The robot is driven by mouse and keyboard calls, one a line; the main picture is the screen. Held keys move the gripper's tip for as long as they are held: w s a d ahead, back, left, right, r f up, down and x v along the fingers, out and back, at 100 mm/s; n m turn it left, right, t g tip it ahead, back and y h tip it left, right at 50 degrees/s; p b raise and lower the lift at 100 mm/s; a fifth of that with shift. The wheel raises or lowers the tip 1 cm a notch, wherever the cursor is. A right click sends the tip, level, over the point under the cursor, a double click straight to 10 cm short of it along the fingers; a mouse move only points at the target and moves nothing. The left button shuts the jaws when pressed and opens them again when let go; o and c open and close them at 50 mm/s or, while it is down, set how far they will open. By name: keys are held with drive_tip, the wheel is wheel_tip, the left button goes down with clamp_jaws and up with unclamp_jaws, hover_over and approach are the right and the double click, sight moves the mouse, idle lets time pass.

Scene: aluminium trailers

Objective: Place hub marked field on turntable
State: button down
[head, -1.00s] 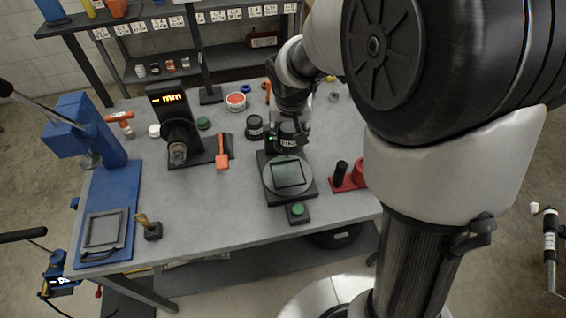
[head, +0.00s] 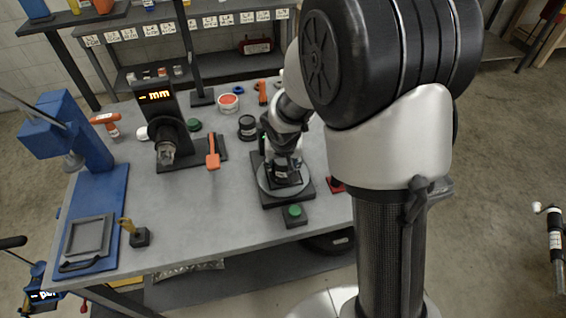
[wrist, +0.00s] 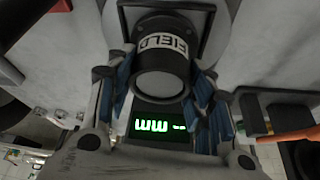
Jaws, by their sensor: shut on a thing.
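The hub marked FIELD (wrist: 161,62) is a black cylinder with a white label band and a pale round face. In the wrist view it sits between the blue-padded fingers of my gripper (wrist: 162,74), which is shut on it. In the head view my gripper (head: 284,160) is over the turntable (head: 265,184), a round grey disc on a black base. The hub (head: 287,175) is low over the disc's middle, partly hidden by the gripper. I cannot tell whether it touches the disc. A green display shows upside down in the wrist view.
A green button box (head: 294,214) stands in front of the turntable. Another black hub (head: 247,127) stands behind it to the left. An orange-handled tool (head: 212,152) and a gauge with an orange display (head: 160,110) are left. A blue press (head: 88,185) stands far left. The front-middle tabletop is clear.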

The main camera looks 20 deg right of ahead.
idle(0.3)
drive_tip(key=c, duration=0.8)
unclamp_jaws()
drive_tip(key=shift+o, duration=0.2)
drive_tip(key=s+d+r+p, duration=0.1)
drive_tip(key=s+r+p, duration=0.1)
drive_tip(key=s+r, duration=0.65)
drive_tip(key=s+r+p, duration=0.2)
drive_tip(key=s+r, duration=0.4)
drive_tip(key=r, duration=0.6)
drive_tip(key=s+r+n+y, duration=0.1)
drive_tip(key=s+r+n, duration=0.1)
drive_tip(key=s, duration=1.1)
drive_tip(key=shift+s+a+r+n, duration=0.15)
drive_tip(key=shift+a+r+n, duration=0.15)
drive_tip(key=shift+a+r, duration=0.2)
